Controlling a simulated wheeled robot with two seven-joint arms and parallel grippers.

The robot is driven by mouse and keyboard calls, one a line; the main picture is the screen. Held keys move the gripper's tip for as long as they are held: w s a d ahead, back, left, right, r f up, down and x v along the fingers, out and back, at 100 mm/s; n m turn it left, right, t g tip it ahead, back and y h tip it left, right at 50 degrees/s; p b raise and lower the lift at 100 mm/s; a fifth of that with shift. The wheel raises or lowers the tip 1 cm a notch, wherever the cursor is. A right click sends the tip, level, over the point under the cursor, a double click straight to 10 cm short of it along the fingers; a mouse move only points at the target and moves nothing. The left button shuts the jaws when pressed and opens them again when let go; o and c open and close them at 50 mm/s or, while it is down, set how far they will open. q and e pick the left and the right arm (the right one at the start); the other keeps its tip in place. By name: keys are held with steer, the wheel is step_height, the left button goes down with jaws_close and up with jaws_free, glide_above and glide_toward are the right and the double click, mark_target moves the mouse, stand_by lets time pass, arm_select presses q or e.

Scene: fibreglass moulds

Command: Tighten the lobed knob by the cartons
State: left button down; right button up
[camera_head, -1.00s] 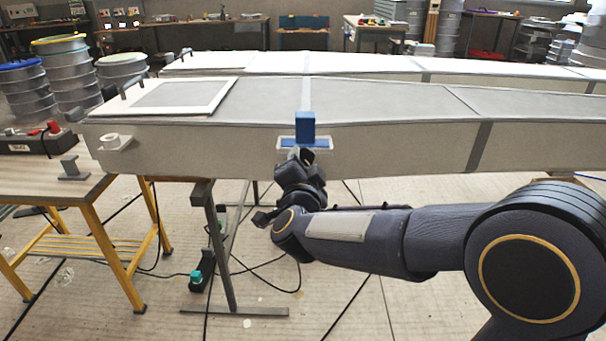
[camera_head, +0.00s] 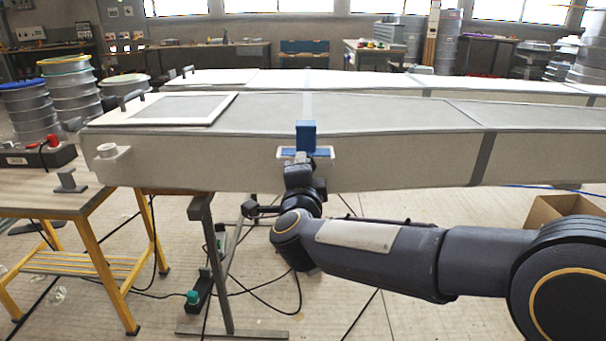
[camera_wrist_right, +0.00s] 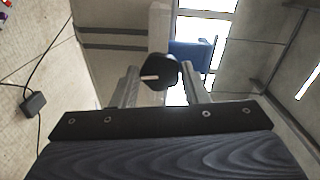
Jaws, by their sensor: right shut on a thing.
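The black lobed knob (camera_wrist_right: 160,72) has a pale line on it and sits between the two grey fingers of my right gripper (camera_wrist_right: 158,80) in the right wrist view. The gripper is shut on it. In the head view my right gripper (camera_head: 300,172) is at the front side wall of the near long mould (camera_head: 380,160), just below a blue block (camera_head: 306,136) on a white bracket (camera_head: 326,152). The knob is hidden behind the gripper there. An open brown carton (camera_head: 543,208) stands at the right. My left gripper is out of view.
A table with yellow legs (camera_head: 100,262) stands at the left, with a grey bracket (camera_head: 68,182) and a dark box (camera_head: 28,156) on it. A metal stand (camera_head: 212,255) is under the mould. Cables lie on the floor.

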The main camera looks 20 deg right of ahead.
steer(key=shift+a+f, duration=0.1)
steer(key=o, duration=1)
steer(key=shift+c, duration=0.2)
steer(key=shift+s, duration=0.1)
steer(key=p+v, duration=0.1)
steer(key=v, duration=0.6)
steer(key=shift+s, duration=0.35)
